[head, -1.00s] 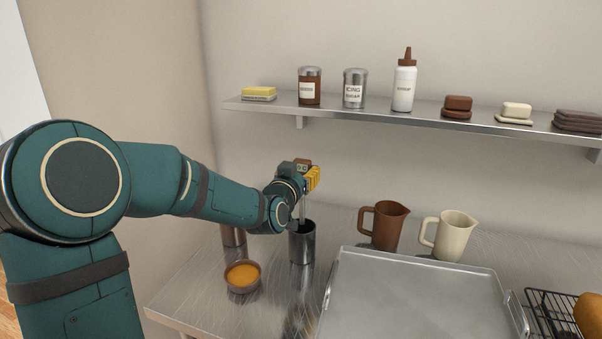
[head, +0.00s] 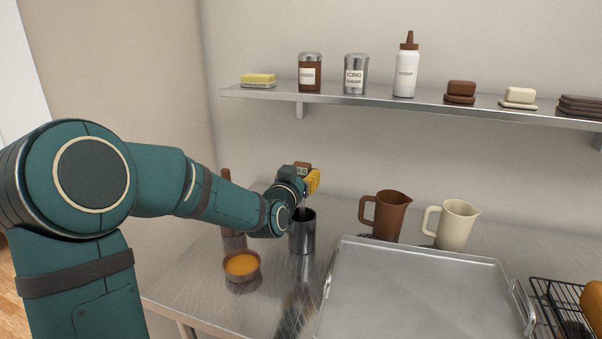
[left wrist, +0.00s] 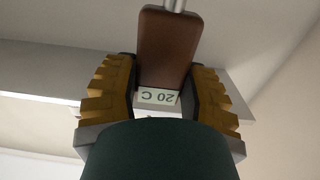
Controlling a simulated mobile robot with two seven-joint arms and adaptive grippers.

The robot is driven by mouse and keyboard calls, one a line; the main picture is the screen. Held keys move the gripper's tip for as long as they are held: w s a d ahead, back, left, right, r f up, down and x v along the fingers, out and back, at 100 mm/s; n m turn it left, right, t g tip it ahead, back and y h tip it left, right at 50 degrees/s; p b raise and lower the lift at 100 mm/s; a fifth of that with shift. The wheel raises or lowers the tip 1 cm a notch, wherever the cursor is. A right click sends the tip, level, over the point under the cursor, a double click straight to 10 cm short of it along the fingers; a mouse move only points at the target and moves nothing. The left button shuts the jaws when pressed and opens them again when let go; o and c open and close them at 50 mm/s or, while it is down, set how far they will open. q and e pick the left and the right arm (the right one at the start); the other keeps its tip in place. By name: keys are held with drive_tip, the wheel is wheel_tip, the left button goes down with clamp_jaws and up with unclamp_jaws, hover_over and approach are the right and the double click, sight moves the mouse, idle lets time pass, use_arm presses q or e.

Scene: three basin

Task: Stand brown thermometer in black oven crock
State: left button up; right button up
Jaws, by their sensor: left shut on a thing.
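The brown thermometer (head: 303,167) is upright in my left gripper (head: 309,179), with its metal probe pointing down. The black oven crock (head: 302,235) stands on the steel counter directly below. The lower end of the probe goes down into the crock's mouth, and its tip is hidden inside. In the left wrist view the thermometer's brown body (left wrist: 168,48) sits between the yellow fingers of the left gripper (left wrist: 162,88), with a display reading 20 C. My right gripper is not in view.
An orange-filled bowl (head: 242,266) and a partly hidden brown item (head: 233,240) stand left of the crock. A brown jug (head: 388,216), a cream jug (head: 456,224) and a large tray (head: 420,290) are to the right. A loaded wall shelf (head: 430,98) hangs above.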

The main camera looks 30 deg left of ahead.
use_arm(q)
drive_tip(key=shift+f, duration=3.05)
drive_tip(key=o, duration=1.3)
drive_tip(key=shift+v, duration=1.5)
drive_tip(key=shift+s, duration=0.1)
drive_tip(key=v, duration=0.7)
drive_tip(key=shift+s+d, duration=0.1)
drive_tip(key=shift+s, duration=0.05)
